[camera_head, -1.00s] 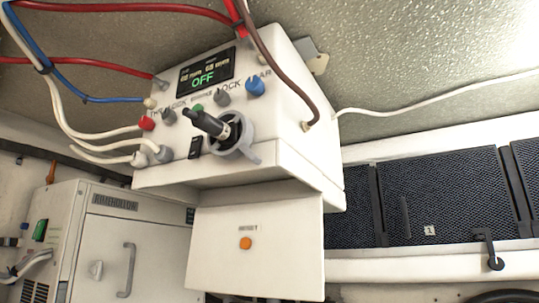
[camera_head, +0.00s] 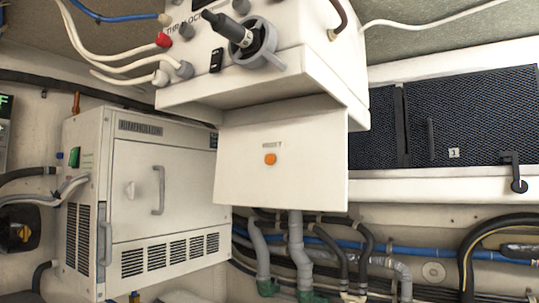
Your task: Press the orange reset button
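The orange reset button (camera_head: 270,159) is a small round button on a white panel (camera_head: 237,183), under a small printed label. The panel hangs below a white control box (camera_head: 318,73). The button is in plain view with nothing in front of it. Neither of my grippers shows in the head view.
A black-handled lever (camera_head: 235,29) sticks out from the control box, near red and grey knobs and white cables. A white cabinet (camera_head: 130,206) with a grey handle stands at left. Hoses and pipes (camera_head: 299,248) run below the panel. Dark mesh panels (camera_head: 470,113) are at right.

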